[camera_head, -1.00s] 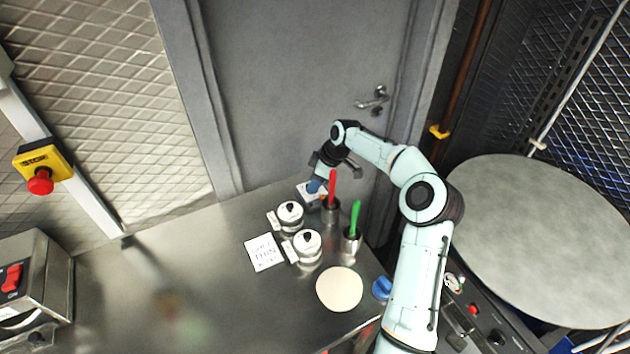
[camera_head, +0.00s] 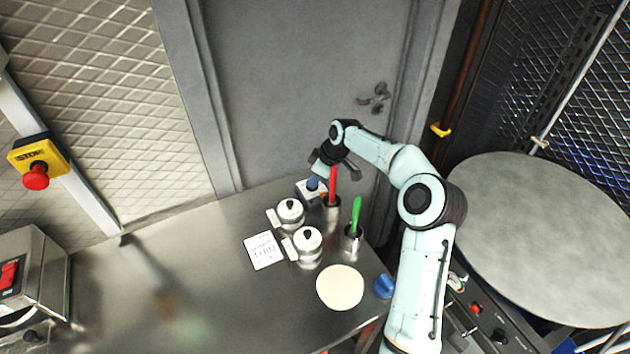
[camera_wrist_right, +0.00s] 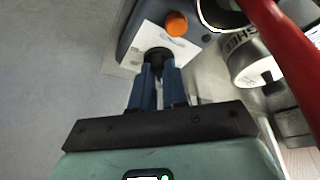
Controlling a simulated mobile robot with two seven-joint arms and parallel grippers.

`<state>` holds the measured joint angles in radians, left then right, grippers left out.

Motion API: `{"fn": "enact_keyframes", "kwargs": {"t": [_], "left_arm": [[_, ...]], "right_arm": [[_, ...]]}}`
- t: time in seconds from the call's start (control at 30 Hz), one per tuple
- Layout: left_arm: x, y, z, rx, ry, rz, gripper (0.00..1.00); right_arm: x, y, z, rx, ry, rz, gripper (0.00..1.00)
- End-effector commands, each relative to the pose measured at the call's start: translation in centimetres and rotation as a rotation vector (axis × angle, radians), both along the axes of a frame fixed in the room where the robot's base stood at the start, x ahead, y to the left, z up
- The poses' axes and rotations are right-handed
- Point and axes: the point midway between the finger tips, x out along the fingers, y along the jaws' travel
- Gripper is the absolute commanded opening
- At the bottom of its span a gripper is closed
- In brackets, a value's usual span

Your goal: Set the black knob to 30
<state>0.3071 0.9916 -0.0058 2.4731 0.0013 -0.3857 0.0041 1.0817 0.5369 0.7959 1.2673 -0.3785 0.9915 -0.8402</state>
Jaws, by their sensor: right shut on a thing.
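The black knob (camera_wrist_right: 157,56) sits on the white face of a small box (camera_wrist_right: 190,50), next to an orange round button (camera_wrist_right: 176,23). My right gripper (camera_wrist_right: 160,72), with blue fingers, is shut on the knob in the right wrist view. In the head view, my right gripper (camera_head: 314,183) is at the box at the back of the steel counter, and the fingers mostly hide the knob. The dial marks are too small to read. My left gripper is in neither view.
A holder with a red-handled tool (camera_head: 332,188) stands close beside my right gripper. Two lidded pots (camera_head: 308,241), a green-handled tool (camera_head: 355,216), a note card (camera_head: 263,250) and a flat dough disc (camera_head: 340,287) are nearer. The counter's left part (camera_head: 120,290) is mostly clear.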

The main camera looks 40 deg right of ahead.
Motion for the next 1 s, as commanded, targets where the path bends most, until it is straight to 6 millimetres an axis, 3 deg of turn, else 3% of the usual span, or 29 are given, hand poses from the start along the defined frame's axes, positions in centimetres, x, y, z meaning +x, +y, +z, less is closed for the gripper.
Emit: {"fn": "enact_keyframes", "kwargs": {"t": [0.1,0.4,1.0], "left_arm": [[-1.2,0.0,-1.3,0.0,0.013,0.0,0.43],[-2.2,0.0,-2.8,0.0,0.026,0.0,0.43],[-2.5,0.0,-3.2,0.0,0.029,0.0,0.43]], "right_arm": [[-0.2,0.1,-0.3,-0.005,0.0,-0.081,0.0],[-0.2,0.2,-0.2,-0.002,0.0,-0.259,0.0],[-0.2,0.3,-0.1,-0.001,0.004,-0.35,0.0]]}}
